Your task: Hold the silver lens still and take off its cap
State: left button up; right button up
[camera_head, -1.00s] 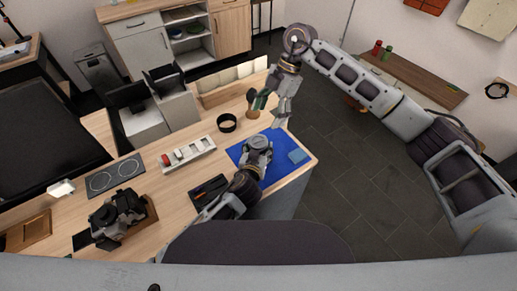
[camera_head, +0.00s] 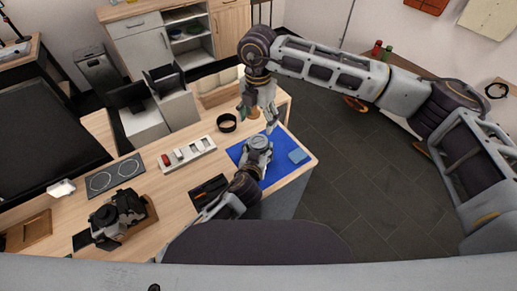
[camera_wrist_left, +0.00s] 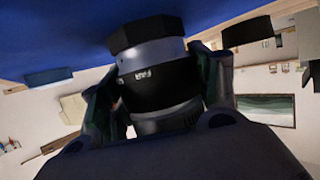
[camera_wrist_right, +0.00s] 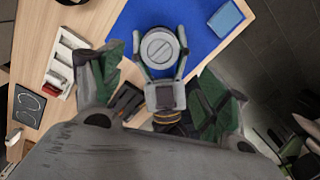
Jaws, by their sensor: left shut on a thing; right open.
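The silver lens (camera_head: 261,155) stands on the blue mat (camera_head: 280,168). It shows close up in the left wrist view (camera_wrist_left: 152,55), with a silver ring and a black band. Its round grey cap (camera_wrist_right: 160,47) is on top, with a bar across its middle. My left gripper (camera_head: 257,161) is shut around the lens body from the near side, one finger on each side. My right gripper (camera_head: 259,115) is open and empty, pointing down, above and just beyond the lens. In the right wrist view the cap lies between its spread fingers, apart from them.
A small blue block (camera_head: 298,156) lies on the mat's right. A black ring (camera_head: 227,123), a white tray with small parts (camera_head: 188,153) and a dark open case (camera_head: 209,189) are to the left. A camera (camera_head: 118,212) stands further left. The table's right edge is close.

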aim_at(258, 141)
jog(key=shift+f, duration=0.2)
jog(key=shift+f, duration=4.3)
jog(key=c, duration=1)
jog(key=shift+r, duration=1)
jog(key=shift+r, duration=1.9)
jog(key=shift+r, duration=0.2)
